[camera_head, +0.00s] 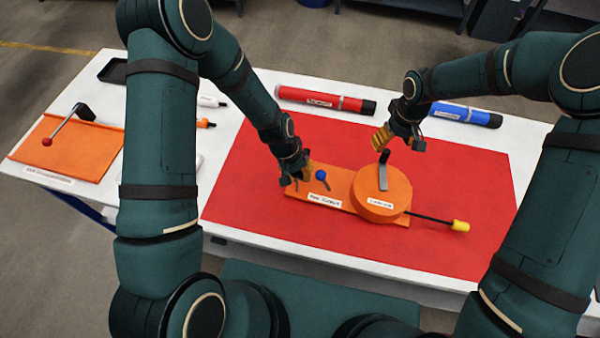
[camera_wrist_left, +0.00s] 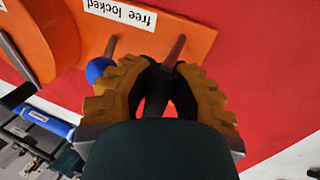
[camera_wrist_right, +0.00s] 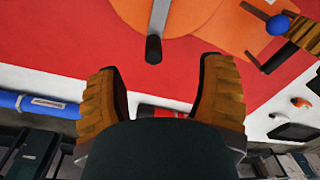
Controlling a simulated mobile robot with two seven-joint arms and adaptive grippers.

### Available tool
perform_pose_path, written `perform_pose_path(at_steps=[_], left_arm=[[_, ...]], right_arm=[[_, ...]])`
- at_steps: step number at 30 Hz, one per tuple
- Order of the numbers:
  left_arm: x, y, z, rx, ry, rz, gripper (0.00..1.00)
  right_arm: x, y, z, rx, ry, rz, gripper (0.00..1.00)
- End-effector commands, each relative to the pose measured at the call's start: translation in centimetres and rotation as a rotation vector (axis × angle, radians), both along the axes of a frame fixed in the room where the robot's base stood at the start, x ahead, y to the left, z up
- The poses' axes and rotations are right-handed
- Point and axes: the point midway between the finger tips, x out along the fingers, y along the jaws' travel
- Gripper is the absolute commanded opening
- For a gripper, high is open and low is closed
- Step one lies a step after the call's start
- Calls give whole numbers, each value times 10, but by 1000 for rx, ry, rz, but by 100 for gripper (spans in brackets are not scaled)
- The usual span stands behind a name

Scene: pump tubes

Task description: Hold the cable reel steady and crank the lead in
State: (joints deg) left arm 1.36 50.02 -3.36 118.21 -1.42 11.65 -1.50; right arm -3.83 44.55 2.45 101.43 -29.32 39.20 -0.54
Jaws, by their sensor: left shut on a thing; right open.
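The orange cable reel is a round drum (camera_head: 378,196) on a flat orange base (camera_head: 325,200). A grey crank arm with an upright black handle (camera_head: 384,157) sits on top; the handle also shows in the right wrist view (camera_wrist_right: 153,48). A black lead (camera_head: 430,217) with a yellow end (camera_head: 460,225) sticks out to the right. My left gripper (camera_head: 297,178) is shut on a brown post (camera_wrist_left: 174,52) at the base's left end. A blue-balled lever (camera_head: 321,174) is close beside it, near a "free locked" label (camera_wrist_left: 120,14). My right gripper (camera_head: 390,138) is open and empty, just behind the handle.
The reel sits on a red mat (camera_head: 250,195) on a white table. A red tube (camera_head: 320,99) and a blue tube (camera_head: 465,115) lie behind. An orange panel with a red-knobbed lever (camera_head: 70,150) is at the left. The mat's front is clear.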

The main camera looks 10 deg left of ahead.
Motion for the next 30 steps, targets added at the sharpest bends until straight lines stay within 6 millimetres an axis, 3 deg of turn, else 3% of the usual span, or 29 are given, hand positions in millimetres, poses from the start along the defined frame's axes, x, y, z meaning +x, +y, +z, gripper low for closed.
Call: perform_pose_path(at_steps=[3, 8, 30], left_arm=[[1, 0, 0, 0, 0, 2, 0], [1, 0, 0, 0, 0, 2, 0], [1, 0, 0, 0, -1, 3, 0]], right_arm=[[10, -1, 11, -34, -1, 35, 69], [13, -1, 9, -49, 4, 48, 69], [12, 0, -77, -47, 2, 47, 69]])
